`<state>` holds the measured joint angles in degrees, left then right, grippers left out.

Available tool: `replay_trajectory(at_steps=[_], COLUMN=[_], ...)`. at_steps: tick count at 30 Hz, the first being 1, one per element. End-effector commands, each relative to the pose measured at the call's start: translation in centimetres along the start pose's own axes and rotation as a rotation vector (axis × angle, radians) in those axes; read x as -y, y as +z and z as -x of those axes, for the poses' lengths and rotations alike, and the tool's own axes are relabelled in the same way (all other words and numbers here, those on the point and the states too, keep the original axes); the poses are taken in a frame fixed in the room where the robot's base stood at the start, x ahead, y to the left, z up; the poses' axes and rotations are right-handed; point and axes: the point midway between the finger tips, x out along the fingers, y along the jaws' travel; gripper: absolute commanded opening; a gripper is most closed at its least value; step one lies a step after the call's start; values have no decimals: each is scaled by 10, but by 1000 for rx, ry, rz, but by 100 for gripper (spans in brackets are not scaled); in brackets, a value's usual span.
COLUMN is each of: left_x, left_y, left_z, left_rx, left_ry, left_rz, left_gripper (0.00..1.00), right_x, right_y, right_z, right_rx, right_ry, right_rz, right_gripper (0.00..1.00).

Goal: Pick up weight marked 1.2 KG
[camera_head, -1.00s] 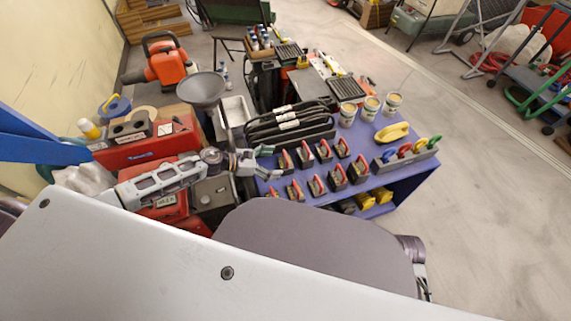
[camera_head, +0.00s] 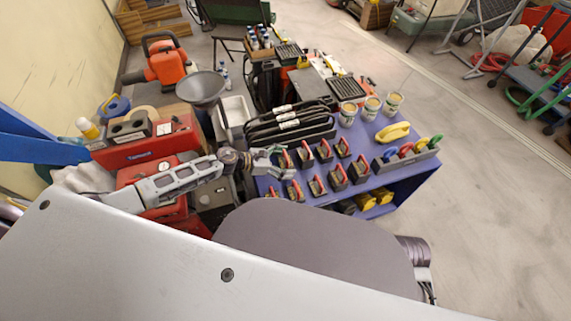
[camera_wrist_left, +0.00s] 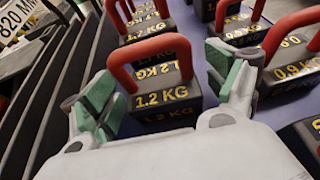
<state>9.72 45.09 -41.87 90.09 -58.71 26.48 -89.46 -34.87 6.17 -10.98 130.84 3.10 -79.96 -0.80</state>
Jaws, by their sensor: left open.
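A dark block weight (camera_wrist_left: 165,100) with a red handle and yellow 1.2 KG marks stands upright in the left wrist view. My left gripper (camera_wrist_left: 172,92) is open, with its green-padded fingers on either side of this weight and its red handle rising between them. The fingers do not grip it. In the head view my left gripper (camera_head: 277,160) is at the left end of the rows of red-handled weights (camera_head: 315,186) on the purple table. Marks are too small to read there. My right gripper is not seen.
A weight marked 0.9 KG (camera_wrist_left: 293,68) stands close to the right finger, and more weights stand behind. A black slotted rack (camera_head: 290,128) lies along the left of the weights. Cans (camera_head: 371,107) and a yellow-handled item (camera_head: 393,132) share the purple table (camera_head: 412,178).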

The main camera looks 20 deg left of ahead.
Motion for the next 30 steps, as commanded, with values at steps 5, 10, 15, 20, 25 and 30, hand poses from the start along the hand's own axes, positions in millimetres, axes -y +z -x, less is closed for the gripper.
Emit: replay_trajectory(at_steps=[5,10,15,20,25,30], left_x=[0,0,0,0,0,0], left_y=[0,0,0,0,0,0], left_z=[0,0,0,0,0,0], left_rx=[0,0,0,0,0,0], left_ry=[0,0,0,0,0,0], left_rz=[0,0,0,0,0,0], left_gripper=[88,81,59,39,17,0], right_x=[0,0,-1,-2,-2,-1], right_y=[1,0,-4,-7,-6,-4], right_z=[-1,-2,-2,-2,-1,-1], right_rx=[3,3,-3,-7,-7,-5], right_ry=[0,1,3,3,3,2], right_rz=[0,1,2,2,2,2], right_gripper=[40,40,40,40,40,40])
